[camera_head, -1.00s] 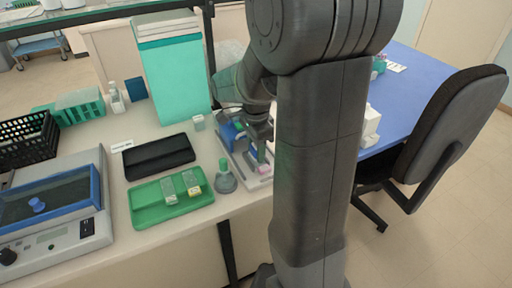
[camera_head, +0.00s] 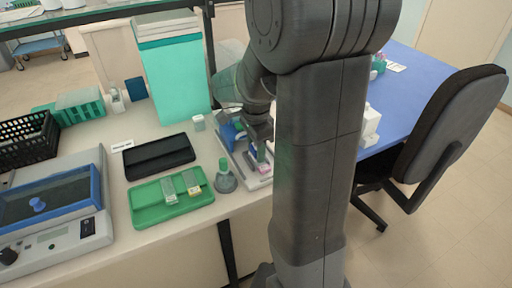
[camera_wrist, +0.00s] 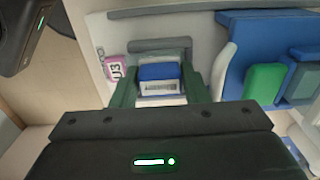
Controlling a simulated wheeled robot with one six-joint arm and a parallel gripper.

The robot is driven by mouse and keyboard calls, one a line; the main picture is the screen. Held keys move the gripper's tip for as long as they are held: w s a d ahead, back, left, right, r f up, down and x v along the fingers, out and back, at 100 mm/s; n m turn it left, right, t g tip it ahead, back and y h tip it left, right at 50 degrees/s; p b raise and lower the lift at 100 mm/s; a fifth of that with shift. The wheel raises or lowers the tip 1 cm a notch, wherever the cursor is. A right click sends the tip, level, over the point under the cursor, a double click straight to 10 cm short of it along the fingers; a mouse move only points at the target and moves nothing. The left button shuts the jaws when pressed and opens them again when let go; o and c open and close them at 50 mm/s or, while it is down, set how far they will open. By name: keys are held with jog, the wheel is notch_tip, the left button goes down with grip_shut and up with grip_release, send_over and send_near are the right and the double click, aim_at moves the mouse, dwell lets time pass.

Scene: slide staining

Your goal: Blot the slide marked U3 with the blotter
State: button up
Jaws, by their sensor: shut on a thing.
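The slide marked U3 shows its pink label (camera_wrist: 116,72) in the wrist view, just left of my gripper's fingers. The label also shows as a small pink patch (camera_head: 266,169) in the head view. My gripper (camera_wrist: 160,86) is shut on a blue block with a pale lower part, which looks like the blotter (camera_wrist: 159,72). The block is over the pale tray area beside the label. It hides most of the slide, and I cannot tell whether it touches the glass. In the head view my gripper (camera_head: 262,153) points down over the white tray.
A blue holder (camera_wrist: 262,45) with a green part stands close right of my gripper. A green-topped bottle (camera_head: 225,178), a green tray (camera_head: 150,207) with two slides and a black case (camera_head: 158,157) lie to the left. The table's front edge is near.

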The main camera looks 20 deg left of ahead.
notch_tip(320, 180, up, 7)
jog(key=p, duration=0.6)
dwell(0.7)
